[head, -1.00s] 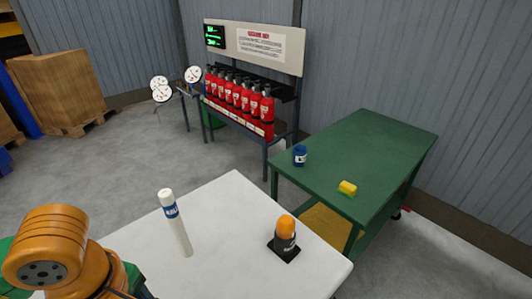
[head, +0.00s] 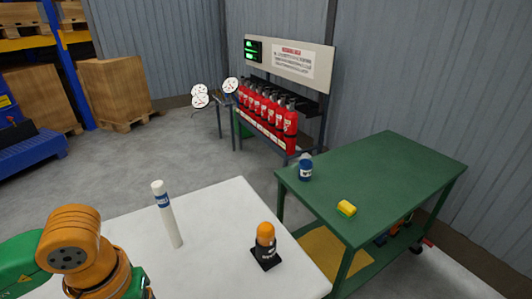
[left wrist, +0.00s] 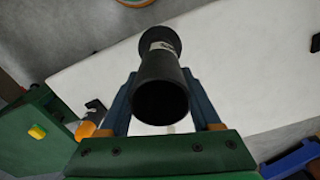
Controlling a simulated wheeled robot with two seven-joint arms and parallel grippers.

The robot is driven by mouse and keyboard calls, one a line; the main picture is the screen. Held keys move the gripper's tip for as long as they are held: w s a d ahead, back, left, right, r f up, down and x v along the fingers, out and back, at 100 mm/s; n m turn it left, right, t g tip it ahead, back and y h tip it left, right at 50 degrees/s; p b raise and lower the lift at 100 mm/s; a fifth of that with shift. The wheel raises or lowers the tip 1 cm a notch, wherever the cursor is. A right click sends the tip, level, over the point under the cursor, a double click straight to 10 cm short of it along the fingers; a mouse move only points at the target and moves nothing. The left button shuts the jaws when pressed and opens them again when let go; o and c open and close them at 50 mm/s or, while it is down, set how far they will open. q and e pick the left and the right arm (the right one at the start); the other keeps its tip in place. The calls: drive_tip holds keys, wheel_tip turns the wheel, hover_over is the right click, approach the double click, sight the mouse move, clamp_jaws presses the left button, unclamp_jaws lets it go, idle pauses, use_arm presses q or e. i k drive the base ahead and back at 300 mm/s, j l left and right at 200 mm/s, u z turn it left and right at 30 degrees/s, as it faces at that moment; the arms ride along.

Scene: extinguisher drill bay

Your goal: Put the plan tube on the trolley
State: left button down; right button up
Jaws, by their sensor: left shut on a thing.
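A white tube (head: 167,214) with a blue band stands upright on the white table (head: 215,208) in the head view; it looks like the plan tube. The green trolley (head: 385,170) stands beyond the table to the right. My left gripper (left wrist: 160,82) is shut on a dark, round, tube-shaped thing (left wrist: 161,98) with a pale label and a wide far end. I cannot tell what that thing is. In the head view my left gripper is out of sight and only part of its arm shows at the lower left. My right gripper is not in view.
An orange-topped black beacon (head: 265,247) stands on the table right of the tube. A blue tin (head: 305,171) and a yellow block (head: 346,208) sit on the trolley; the rest of its top is clear. Red extinguishers (head: 268,107) stand on a rack behind.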

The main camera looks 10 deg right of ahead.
sight(388, 175)
drive_tip(key=l+z, duration=0.1)
drive_tip(key=l, duration=0.75)
drive_tip(key=i+l+z, duration=0.1)
drive_tip(key=l, duration=0.75)
drive_tip(key=i+l, duration=0.2)
drive_tip(key=l, duration=0.2)
drive_tip(key=i+l+z, duration=0.1)
drive_tip(key=l, duration=0.35)
drive_tip(key=i+l, duration=0.35)
drive_tip(key=i+l+z, duration=0.15)
drive_tip(key=l, duration=0.3)
drive_tip(key=i+z, duration=0.15)
drive_tip(key=i, duration=0.7)
